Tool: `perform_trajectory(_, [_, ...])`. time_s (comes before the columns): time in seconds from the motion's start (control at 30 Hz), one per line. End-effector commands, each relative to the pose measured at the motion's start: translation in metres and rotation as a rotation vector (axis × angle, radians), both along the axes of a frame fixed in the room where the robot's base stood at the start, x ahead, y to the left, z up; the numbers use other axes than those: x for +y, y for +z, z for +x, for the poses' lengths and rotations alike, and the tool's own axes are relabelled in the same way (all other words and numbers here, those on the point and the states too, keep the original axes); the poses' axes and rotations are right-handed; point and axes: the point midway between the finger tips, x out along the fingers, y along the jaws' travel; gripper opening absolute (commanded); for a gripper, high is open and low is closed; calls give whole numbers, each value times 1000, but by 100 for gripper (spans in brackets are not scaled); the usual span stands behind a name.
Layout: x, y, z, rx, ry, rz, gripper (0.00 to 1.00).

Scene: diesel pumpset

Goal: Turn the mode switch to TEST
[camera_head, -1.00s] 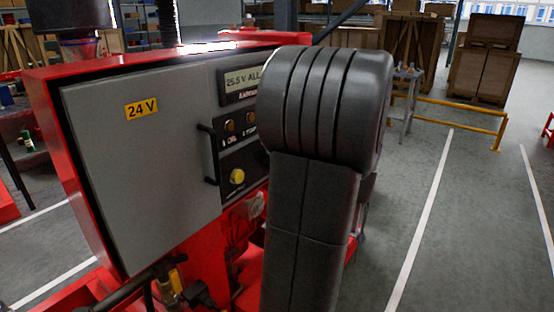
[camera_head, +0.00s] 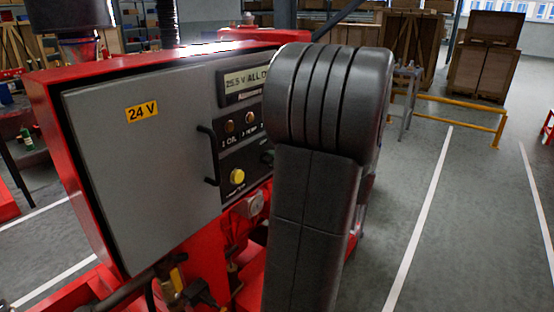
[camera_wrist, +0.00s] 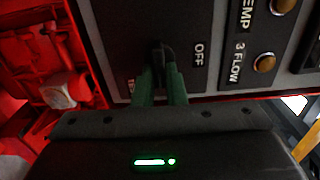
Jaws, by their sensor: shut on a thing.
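In the wrist view the mode switch (camera_wrist: 160,55) is a small black knob on a dark panel plate. The word OFF stands on the plate to its right. Another label at its lower left is partly hidden by a finger and I cannot read it. My gripper (camera_wrist: 162,78) has its two green fingers close together on the knob, one on each side. In the head view my arm covers most of the switch area, and the gripper is mostly hidden behind it. The grey control panel (camera_head: 150,160) carries a 24 V label and a lit display (camera_head: 245,82).
A yellow button (camera_head: 237,176) and a black door handle (camera_head: 208,155) sit left of my arm. Amber lamps labelled TEMP and 3 FLOW (camera_wrist: 263,62) lie right of the knob in the wrist view. Open floor (camera_head: 395,220) is to the right, with a yellow rail (camera_head: 455,103).

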Motion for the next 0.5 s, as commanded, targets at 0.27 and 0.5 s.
perform_trajectory(0.27, [0,0,0,1,-1,1,21])
perform_trajectory(0.5, [0,0,0,0,-1,0,33])
